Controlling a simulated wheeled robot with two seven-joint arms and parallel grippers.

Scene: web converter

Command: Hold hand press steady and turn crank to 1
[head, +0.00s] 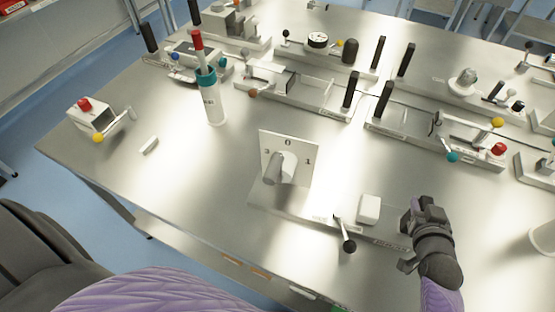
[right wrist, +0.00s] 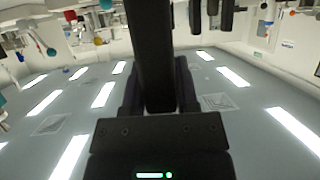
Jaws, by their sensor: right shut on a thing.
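The hand press stands near the front of the table, with a white upright dial plate (head: 307,176) marked 3, 0 and 1. A grey crank grip (head: 273,169) sticks out in front of the dial from a pale hub. I cannot tell which number it points to. A lever with a black ball (head: 349,245) is on the front of the press base. My right gripper (head: 421,207) is at the right end of the press base, shut on a black upright handle (right wrist: 150,55), which fills the middle of the wrist view. My left gripper is not in view.
A white block (head: 368,209) sits on the base beside the lever. A teal-topped bottle (head: 213,104) stands behind left, and a small white piece (head: 150,146) lies farther left. Several other devices with black handles fill the back and right.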

